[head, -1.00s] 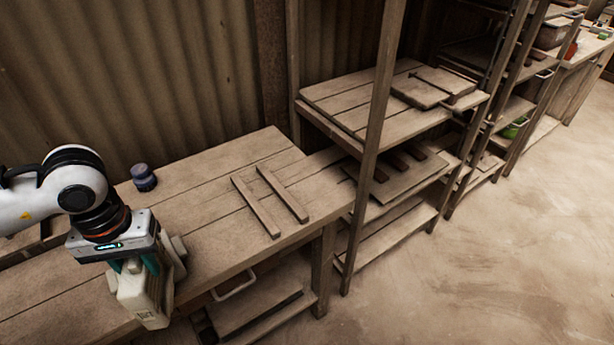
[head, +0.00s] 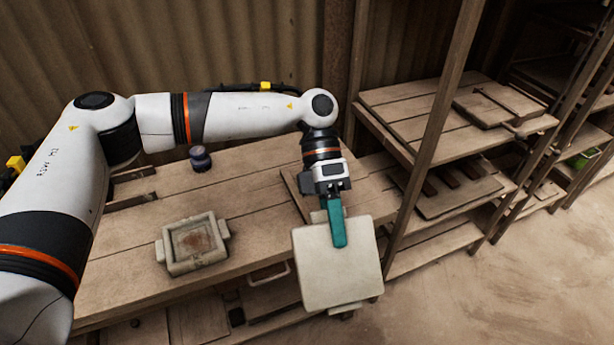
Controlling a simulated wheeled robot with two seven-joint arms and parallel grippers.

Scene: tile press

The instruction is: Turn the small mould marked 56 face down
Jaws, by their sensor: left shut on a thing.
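My left gripper (head: 337,228) is shut on a pale square mould (head: 338,272) and holds it at the front edge of the table. One teal finger lies flat over the mould's upper edge. A broad plain face of this mould is turned towards me, tilted steeply. I see no number on that face, and its other side is hidden. A second small pale mould (head: 168,257) rests on the table to the left, its hollow face up, with brownish stains inside and lugs at its sides. I cannot read a mark on it. My right gripper is not in view.
The wooden table (head: 240,205) has bare boards between the two moulds. A dark small jar (head: 200,158) stands at the back. A wooden shelf rack (head: 405,105) stands close on the right. A wooden strip (head: 294,192) lies behind my gripper, partly hidden.

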